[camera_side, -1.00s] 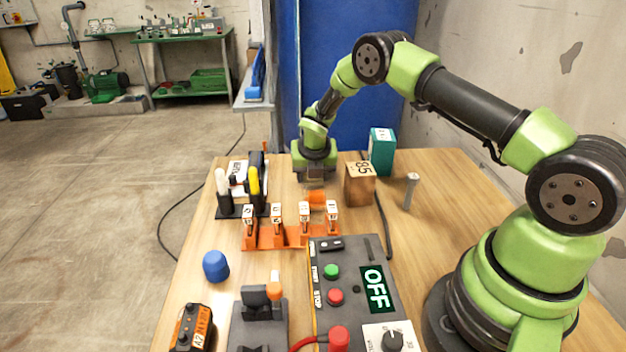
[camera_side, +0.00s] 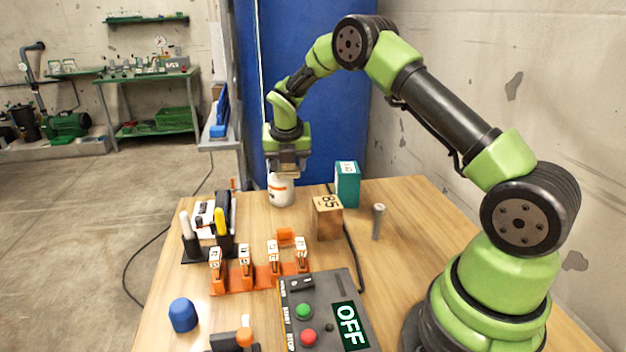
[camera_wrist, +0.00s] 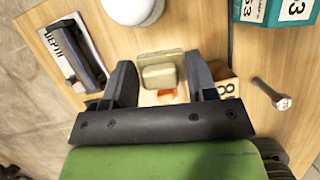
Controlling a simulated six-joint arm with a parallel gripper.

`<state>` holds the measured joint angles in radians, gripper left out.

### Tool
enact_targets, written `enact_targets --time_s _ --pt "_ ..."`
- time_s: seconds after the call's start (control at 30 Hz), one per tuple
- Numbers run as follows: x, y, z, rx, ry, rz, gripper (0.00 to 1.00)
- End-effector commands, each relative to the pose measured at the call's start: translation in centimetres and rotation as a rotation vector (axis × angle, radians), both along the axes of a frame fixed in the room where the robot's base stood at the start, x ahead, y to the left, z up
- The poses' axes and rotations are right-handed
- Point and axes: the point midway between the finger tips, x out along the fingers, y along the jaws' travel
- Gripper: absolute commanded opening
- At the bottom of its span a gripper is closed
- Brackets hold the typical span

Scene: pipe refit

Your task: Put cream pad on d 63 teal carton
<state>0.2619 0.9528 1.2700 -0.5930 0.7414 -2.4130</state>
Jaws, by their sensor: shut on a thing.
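The cream pad (camera_wrist: 160,76) shows between the two dark fingers of my gripper (camera_wrist: 161,68) in the wrist view. My gripper (camera_side: 287,171) is shut on it and holds it above the far part of the table in the side view, where the pad is hard to make out. The teal carton (camera_side: 347,184) stands upright at the back of the table, to the right of my gripper and apart from it. It also shows at the top right of the wrist view (camera_wrist: 250,10), cut by the frame, with a white label ending in 3.
A wooden block (camera_side: 328,219) marked 85 and an upright bolt (camera_side: 378,221) stand near the carton. A marker holder (camera_side: 192,245), orange clip rack (camera_side: 262,278) and control box (camera_side: 325,310) are nearer.

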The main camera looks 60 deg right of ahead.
Motion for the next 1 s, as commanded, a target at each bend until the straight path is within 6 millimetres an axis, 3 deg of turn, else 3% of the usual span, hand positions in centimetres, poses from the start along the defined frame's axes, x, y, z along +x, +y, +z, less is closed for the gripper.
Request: enact_targets --time_s 0.2,0.3,0.47,0.57,0.73,1.0 --pt "-3.3 -8.0 4.8 -0.010 -0.003 -0.346 0.29" --pt "-5.2 -10.7 6.7 -0.007 -0.005 -0.492 0.29" --pt "-7.3 -13.1 8.5 0.001 -0.008 -0.639 0.29" --pt "-7.9 -13.5 7.8 0.004 -0.003 -0.674 0.29" --pt "-8.0 -13.5 4.5 0.006 -0.002 -0.677 0.29" --pt "-7.9 -13.5 1.2 0.008 -0.004 -0.675 0.29"
